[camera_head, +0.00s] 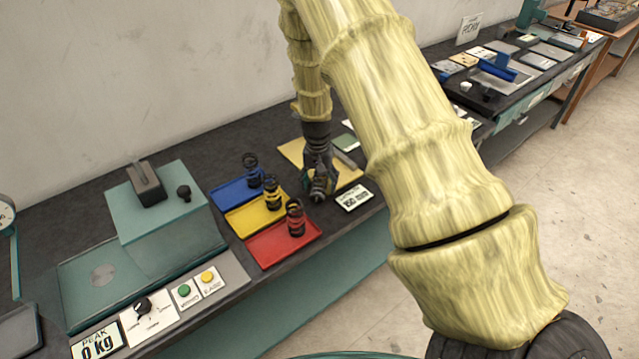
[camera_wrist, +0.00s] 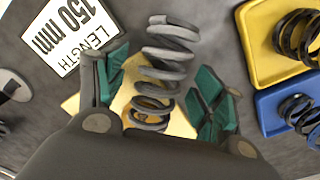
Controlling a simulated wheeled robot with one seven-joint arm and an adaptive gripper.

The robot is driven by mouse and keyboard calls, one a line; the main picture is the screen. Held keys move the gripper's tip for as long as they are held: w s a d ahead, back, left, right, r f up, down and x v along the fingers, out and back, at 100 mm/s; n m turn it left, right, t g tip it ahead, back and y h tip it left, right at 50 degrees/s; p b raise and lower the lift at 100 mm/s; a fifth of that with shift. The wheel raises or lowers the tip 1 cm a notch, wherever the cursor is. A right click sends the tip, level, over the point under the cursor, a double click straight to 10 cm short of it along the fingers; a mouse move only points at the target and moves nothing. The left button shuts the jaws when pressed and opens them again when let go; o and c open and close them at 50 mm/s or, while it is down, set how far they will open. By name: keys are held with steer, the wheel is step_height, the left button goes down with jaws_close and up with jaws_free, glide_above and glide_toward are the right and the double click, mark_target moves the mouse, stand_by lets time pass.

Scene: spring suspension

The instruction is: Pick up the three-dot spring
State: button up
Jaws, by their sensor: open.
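Three dark coil springs stand on coloured trays in the head view: one on the blue tray (camera_head: 231,193), one on the yellow tray (camera_head: 247,219) and one on the red tray (camera_head: 270,248). No dot marks are readable, so I cannot tell which spring is the three-dot one. My gripper (camera_head: 318,190) is right of the trays, low over a pale yellow plate (camera_head: 291,150). In the wrist view a grey spring (camera_wrist: 168,50) stands between my open green-padded fingers (camera_wrist: 163,90), with gaps at both sides. My gripper hides this spring in the head view.
A "LENGTH 150 mm" display (camera_head: 354,199) stands close to my gripper, at the bench's front edge. A teal press (camera_head: 165,220) with buttons and a "PEAK 0 kg" display (camera_head: 96,341) is at left. Springs on the yellow tray (camera_wrist: 251,60) and blue tray (camera_wrist: 268,105) are right of my fingers.

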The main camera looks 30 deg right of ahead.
steer(key=c, duration=1.4)
steer(key=shift+r, duration=0.1)
